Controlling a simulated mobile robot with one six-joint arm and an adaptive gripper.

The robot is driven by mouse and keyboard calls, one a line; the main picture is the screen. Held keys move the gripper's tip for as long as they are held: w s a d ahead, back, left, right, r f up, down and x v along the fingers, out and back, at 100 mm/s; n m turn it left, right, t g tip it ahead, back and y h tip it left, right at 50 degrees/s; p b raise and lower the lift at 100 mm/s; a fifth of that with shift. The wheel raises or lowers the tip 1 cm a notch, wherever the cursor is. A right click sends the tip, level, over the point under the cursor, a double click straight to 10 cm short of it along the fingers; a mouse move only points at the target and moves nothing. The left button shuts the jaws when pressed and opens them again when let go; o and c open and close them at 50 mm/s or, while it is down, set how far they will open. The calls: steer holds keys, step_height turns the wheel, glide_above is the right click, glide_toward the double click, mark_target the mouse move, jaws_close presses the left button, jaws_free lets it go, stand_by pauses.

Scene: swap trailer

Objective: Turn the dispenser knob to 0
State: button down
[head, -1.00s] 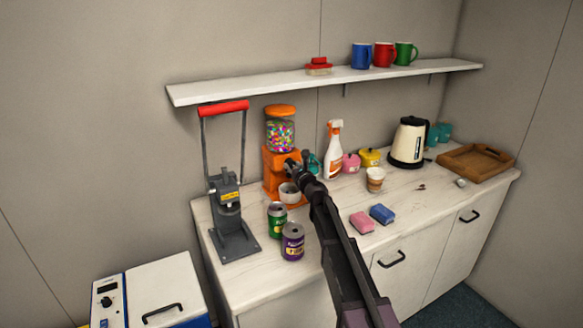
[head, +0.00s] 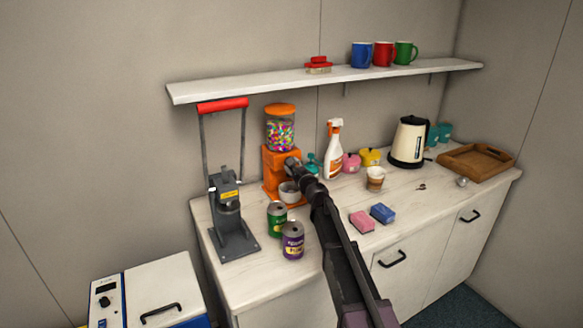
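The orange candy dispenser (head: 281,132) stands on the counter against the back wall. It has a clear jar of coloured candy under an orange lid. A small light bowl (head: 288,192) sits at its lower front. My gripper (head: 293,167) is at the dispenser's front, where the knob would be. The gripper and wrist cover that spot, so the knob and its setting are hidden. The fingers are too small and dark to tell whether they are open, shut or touching the knob.
A green can (head: 277,218) and a purple can (head: 292,241) stand left of my arm. A grey press (head: 232,225) is at the left. A spray bottle (head: 333,150), pink sponge (head: 362,222) and blue sponge (head: 382,213) are to the right. The shelf (head: 330,80) hangs above.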

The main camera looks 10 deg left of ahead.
steer(key=shift+a+n, duration=0.2)
steer(key=shift+n, duration=0.4)
steer(key=shift+c, duration=1.3)
jaws_free()
steer(key=shift+d, duration=0.1)
steer(key=shift+o, duration=0.2)
